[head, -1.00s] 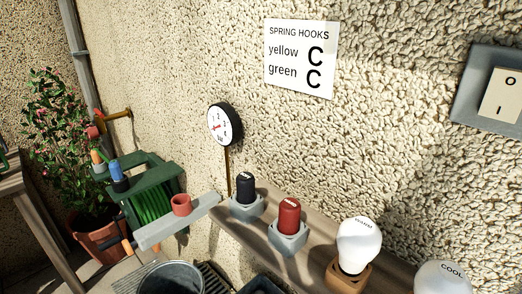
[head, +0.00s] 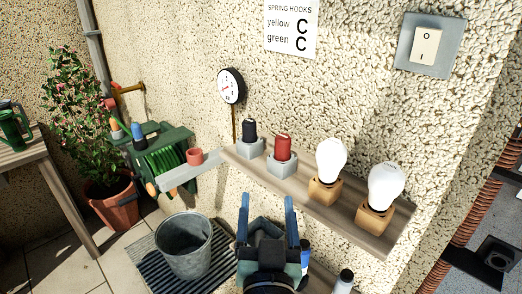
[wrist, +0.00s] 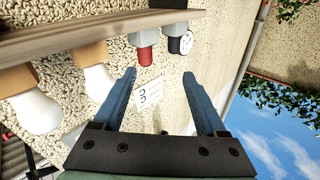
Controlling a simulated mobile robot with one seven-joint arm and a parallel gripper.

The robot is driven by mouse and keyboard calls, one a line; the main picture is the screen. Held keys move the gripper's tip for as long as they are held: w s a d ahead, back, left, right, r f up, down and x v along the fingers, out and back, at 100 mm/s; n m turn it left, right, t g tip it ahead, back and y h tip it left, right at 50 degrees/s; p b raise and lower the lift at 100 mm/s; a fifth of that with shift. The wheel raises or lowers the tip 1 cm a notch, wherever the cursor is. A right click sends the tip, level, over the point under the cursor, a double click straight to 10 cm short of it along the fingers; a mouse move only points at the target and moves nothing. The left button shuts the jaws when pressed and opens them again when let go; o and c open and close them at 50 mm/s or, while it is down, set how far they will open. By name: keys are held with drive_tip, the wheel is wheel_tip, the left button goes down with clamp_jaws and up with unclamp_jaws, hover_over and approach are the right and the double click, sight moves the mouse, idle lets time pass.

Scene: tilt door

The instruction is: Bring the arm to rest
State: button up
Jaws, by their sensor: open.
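My gripper (head: 267,206) is in the lower middle of the head view, with its two blue fingers pointing up and apart. It is open with nothing between the fingers. It is in front of and below the wooden shelf (head: 325,207) on the wall. In the wrist view my gripper (wrist: 160,90) also shows open and empty, with the sign, the red and black knobs and the gauge beyond the fingers. The rest of the arm is mostly out of view.
The shelf carries a black knob (head: 249,131), a red knob (head: 282,147) and two white bulbs (head: 331,160). A metal bucket (head: 184,246) stands on a striped mat at the lower left. A wooden table (head: 42,175) and a potted plant (head: 110,205) are at the left.

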wheel_tip(320, 180, up, 21)
drive_tip(key=s+n+t, duration=0.1)
drive_tip(key=s+t, duration=0.1)
drive_tip(key=t, duration=0.3)
drive_tip(key=s+r+t, duration=0.1)
drive_tip(key=s+r, duration=0.3)
drive_tip(key=r, duration=0.3)
drive_tip(key=s+a+r+t, duration=0.1)
drive_tip(key=s+r+t, duration=0.1)
drive_tip(key=s+r, duration=0.3)
wheel_tip(320, 180, up, 2)
drive_tip(key=shift+r+t, duration=0.15)
drive_tip(key=shift+t, duration=0.15)
